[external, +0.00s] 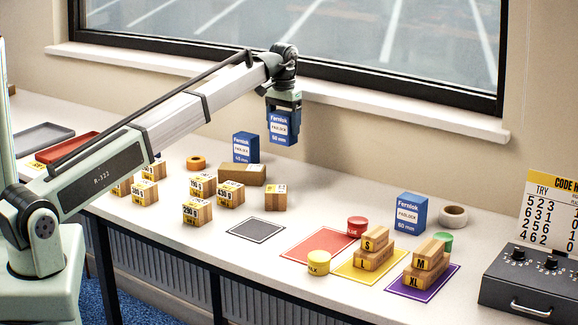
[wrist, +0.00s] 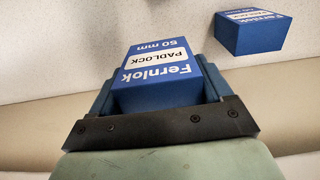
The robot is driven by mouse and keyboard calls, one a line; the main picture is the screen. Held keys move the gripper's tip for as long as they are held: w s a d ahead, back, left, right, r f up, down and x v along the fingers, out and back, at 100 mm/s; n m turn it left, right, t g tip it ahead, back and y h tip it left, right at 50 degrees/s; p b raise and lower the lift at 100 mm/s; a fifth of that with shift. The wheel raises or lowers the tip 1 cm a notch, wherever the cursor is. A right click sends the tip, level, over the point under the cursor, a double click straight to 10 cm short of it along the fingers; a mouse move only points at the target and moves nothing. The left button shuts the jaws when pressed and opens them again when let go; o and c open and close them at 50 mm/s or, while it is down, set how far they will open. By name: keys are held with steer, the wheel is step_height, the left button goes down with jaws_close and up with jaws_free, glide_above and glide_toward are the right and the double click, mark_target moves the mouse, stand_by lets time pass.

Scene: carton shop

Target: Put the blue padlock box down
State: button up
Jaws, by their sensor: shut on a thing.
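My gripper (external: 284,101) is shut on a blue padlock box (external: 284,128) labelled Fernlok 50 mm. It holds the box in the air above the back of the table. The held box (wrist: 158,75) fills the middle of the wrist view, between the jaws. A second blue box (external: 245,148), marked 40 mm, stands on the table to the left and below. A third blue box (external: 410,213), marked 60 mm, stands at the right. One standing blue box (wrist: 252,35) also shows at upper right in the wrist view.
A brown carton (external: 242,174) lies beside the 40 mm box, with several weight-marked blocks (external: 197,210) in front. Grey (external: 257,229), red (external: 309,245), yellow and purple mats lie along the front. A dark control box (external: 535,280) stands at right.

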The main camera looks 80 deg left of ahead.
step_height(320, 180, down, 9)
steer(key=shift+f, duration=0.1)
stand_by(0.4)
steer(key=shift+f, duration=0.15)
steer(key=o, duration=1.1)
step_height(320, 180, up, 12)
steer(key=shift+r, duration=0.15)
